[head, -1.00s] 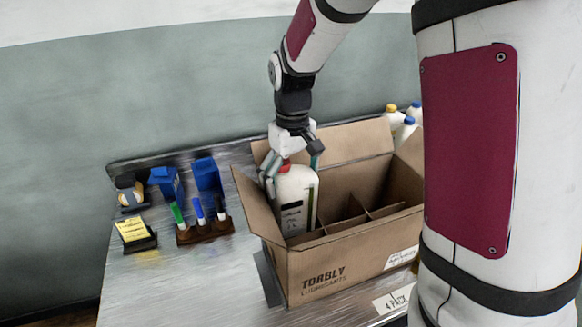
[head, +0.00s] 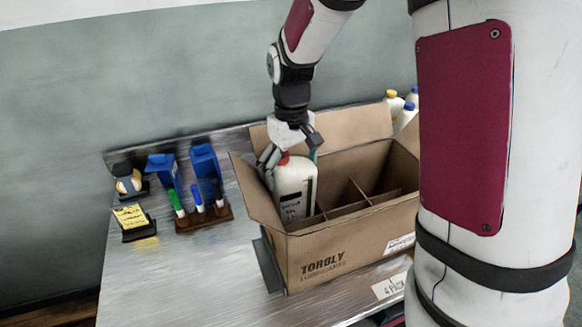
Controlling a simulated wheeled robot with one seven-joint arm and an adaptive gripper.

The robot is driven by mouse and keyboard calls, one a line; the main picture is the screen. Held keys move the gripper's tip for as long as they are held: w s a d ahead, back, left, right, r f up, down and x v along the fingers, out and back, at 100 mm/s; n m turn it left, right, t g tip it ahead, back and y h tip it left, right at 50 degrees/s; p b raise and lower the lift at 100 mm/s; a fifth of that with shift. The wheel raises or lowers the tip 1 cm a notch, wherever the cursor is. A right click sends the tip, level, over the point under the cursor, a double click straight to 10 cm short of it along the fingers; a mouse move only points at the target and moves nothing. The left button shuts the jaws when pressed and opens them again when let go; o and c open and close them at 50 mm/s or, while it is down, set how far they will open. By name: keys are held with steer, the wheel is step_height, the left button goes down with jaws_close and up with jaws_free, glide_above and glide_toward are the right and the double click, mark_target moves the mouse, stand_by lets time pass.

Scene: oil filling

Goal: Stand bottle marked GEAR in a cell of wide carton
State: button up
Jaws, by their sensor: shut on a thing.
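A white bottle (head: 294,190) with a red cap (head: 284,158) and a dark label stands nearly upright in the left part of an open cardboard carton (head: 340,250) marked TORBLY. The label is too small to read. The bottle's lower end is hidden behind the carton's front wall, so I cannot tell whether it touches the cell floor. My gripper (head: 288,160) is shut on the bottle near its cap, from above. Cardboard dividers (head: 352,200) split the carton; the cells to the right of the bottle look empty.
Several white bottles (head: 396,103) with yellow and blue caps stand behind the carton at the right. A marker holder (head: 204,219), blue objects (head: 205,165), a yellow note pad (head: 130,215) and a tape dispenser (head: 128,181) stand left. The carton's flaps (head: 252,190) are open.

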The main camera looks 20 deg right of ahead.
steer(key=shift+f, duration=0.3)
steer(key=o, duration=1.4)
steer(key=shift+c, duration=0.2)
